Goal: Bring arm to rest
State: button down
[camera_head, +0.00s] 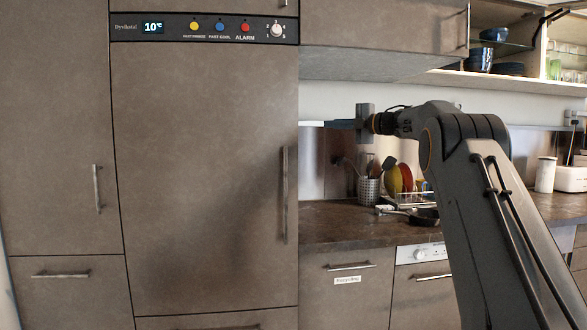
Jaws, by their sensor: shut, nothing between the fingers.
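My arm rises from the lower right and bends at its elbow, with its forearm reaching left. My gripper (318,124) is at its end, pointing left in front of the counter's back wall, near the right edge of the tall fridge front (200,170). The fingers look thin and closed together, with nothing held. The lift-up flap cabinet (385,35) is above the arm at the top. An open cupboard part (520,75) with shelves shows at the upper right, above and behind the arm.
The counter (340,220) carries a utensil holder (369,190), a rack with coloured plates (400,180) and a dark pan (425,215), all below the forearm. Dark bowls (480,60) and glasses (570,65) stand on the upper shelves. A white toaster (570,179) is at the right.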

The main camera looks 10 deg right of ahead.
jog(key=s+a+f+m+g+h+p, duration=0.1)
jog(key=s+f+m+g+h+p, duration=0.1)
jog(key=s+f+m+h, duration=0.8)
jog(key=s+a+f+m+g+h+p, duration=0.1)
jog(key=s+a+f+m+h+p, duration=0.15)
jog(key=s+f+m, duration=0.85)
jog(key=s+a+f+m+g, duration=0.1)
jog(key=s+a+f+g, duration=0.1)
jog(key=s+f, duration=0.5)
jog(key=s+a+f+m+g, duration=0.2)
jog(key=s+f+g, duration=0.3)
jog(key=s, duration=1.3)
jog(key=s+a+f+m+g+p, duration=0.1)
jog(key=s+a+f+m+g, duration=0.1)
jog(key=s+f, duration=0.6)
jog(key=s+a+g, duration=0.1)
jog(key=s+a, duration=0.1)
jog(key=s, duration=0.3)
jog(key=shift+a+f+g+y, duration=0.25)
jog(key=shift+f+g+y, duration=0.05)
jog(key=shift+f+y, duration=0.1)
jog(key=shift+d, duration=0.1)
